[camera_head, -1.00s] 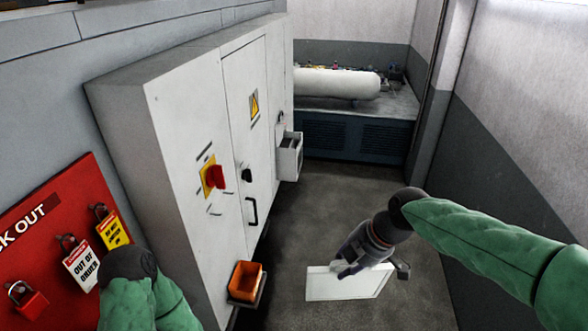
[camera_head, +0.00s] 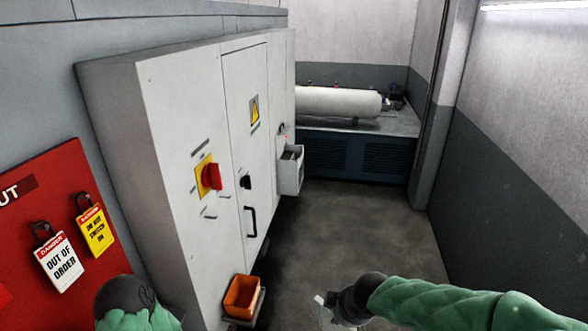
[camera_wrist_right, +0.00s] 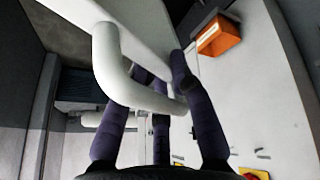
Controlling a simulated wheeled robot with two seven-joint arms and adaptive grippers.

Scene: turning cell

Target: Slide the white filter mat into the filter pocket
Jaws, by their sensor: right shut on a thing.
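My right gripper (camera_head: 336,306) is low at the bottom of the head view. In the right wrist view its dark fingers (camera_wrist_right: 160,84) are shut on the white bar handle (camera_wrist_right: 108,66) of the white filter mat (camera_wrist_right: 140,24). In the head view only a pale sliver of the mat (camera_head: 325,314) shows at the bottom edge. An open-topped light box on the cabinet's far part (camera_head: 291,172) looks like the filter pocket. The mat is well apart from it, nearer to me. My left arm shows at the bottom left, but its gripper is out of view.
The grey cabinet (camera_head: 170,140) has a red switch and a black handle. An orange bin (camera_head: 242,296) sits on a small shelf low on its front. A red lockout board (camera_head: 40,235) hangs at left. A white tank (camera_head: 338,102) lies behind. The floor (camera_head: 370,220) is clear.

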